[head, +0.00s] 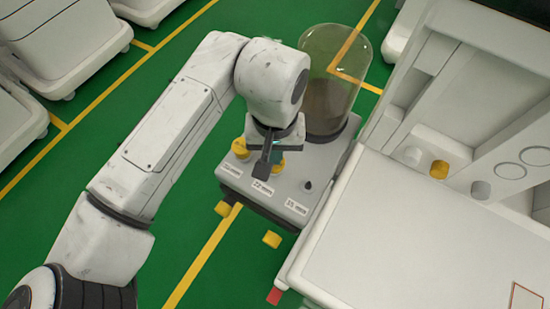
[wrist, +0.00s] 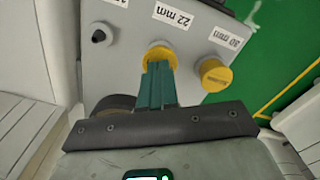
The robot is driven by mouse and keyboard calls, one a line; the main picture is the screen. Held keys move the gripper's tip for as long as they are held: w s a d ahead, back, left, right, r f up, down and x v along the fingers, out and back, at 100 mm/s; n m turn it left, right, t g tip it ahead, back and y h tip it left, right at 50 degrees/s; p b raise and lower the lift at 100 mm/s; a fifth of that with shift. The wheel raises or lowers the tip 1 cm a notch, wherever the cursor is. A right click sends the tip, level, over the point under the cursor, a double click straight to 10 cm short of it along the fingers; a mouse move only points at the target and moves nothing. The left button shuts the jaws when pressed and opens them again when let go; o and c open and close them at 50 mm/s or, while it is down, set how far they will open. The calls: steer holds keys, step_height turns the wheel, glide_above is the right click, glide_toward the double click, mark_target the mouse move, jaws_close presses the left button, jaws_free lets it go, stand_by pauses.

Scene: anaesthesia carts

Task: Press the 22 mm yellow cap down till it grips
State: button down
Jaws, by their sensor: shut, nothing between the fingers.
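The 22 mm yellow cap (wrist: 158,50) sits on the grey block (wrist: 130,70), by the "22 mm" label. How far down the cap sits is not clear.
A second yellow cap (wrist: 214,74) sits by the "30 mm" label. A bare black post (wrist: 98,36) stands on the other side. A clear canister (head: 335,85) rises behind the block. A white cart (head: 375,245) stands close at the right.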

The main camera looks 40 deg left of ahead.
steer(key=shift+f, duration=0.6)
steer(key=shift+r, duration=0.15)
stand_by(0.4)
step_height(320, 180, up, 7)
steer(key=p, duration=0.7)
stand_by(0.3)
step_height(320, 180, up, 11)
steer(key=b, duration=0.1)
steer(key=shift+f, duration=0.2)
steer(key=shift+s+f, duration=0.1)
stand_by(0.4)
